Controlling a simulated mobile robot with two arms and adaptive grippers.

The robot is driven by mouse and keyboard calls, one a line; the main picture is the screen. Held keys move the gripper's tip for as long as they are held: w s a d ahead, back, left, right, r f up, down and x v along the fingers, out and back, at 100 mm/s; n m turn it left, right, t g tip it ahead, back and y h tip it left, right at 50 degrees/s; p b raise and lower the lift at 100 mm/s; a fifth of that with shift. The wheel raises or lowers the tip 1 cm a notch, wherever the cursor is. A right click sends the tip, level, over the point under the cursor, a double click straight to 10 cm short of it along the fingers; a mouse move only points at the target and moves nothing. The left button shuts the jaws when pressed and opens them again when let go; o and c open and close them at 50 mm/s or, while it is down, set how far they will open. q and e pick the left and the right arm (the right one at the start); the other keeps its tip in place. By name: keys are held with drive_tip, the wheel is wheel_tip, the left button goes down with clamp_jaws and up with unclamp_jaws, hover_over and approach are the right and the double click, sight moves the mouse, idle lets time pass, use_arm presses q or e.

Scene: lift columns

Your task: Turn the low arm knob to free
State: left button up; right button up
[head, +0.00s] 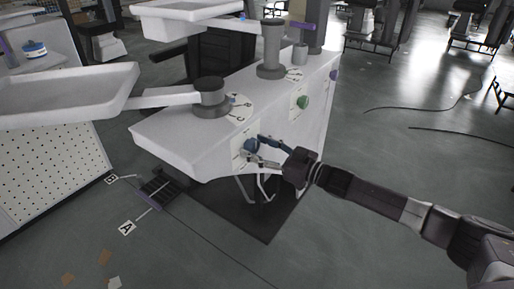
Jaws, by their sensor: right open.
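The low arm is a white tray (65,92) on a white link from a short dark post (211,97) at the near end of the white cabinet (180,137). A dial plate (238,106) lies by the post. A blue knob (250,145) sits on a pale label plate on the cabinet's side face, nearest that post. My right gripper (258,150) is open at the blue knob, one finger on either side; contact is not clear. The fingers partly cover the plate, and the knob's setting cannot be read. My left gripper is not in view.
A green knob (303,102) and a purple knob (333,75) sit farther along the same face. Taller posts with trays (185,15) stand behind. A perforated panel (45,170) is at left. Floor cards and a dark mat (268,225) lie below. Open floor is at right.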

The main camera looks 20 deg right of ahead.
drive_tip(key=c, duration=1.1)
drive_tip(key=shift+c, duration=0.2)
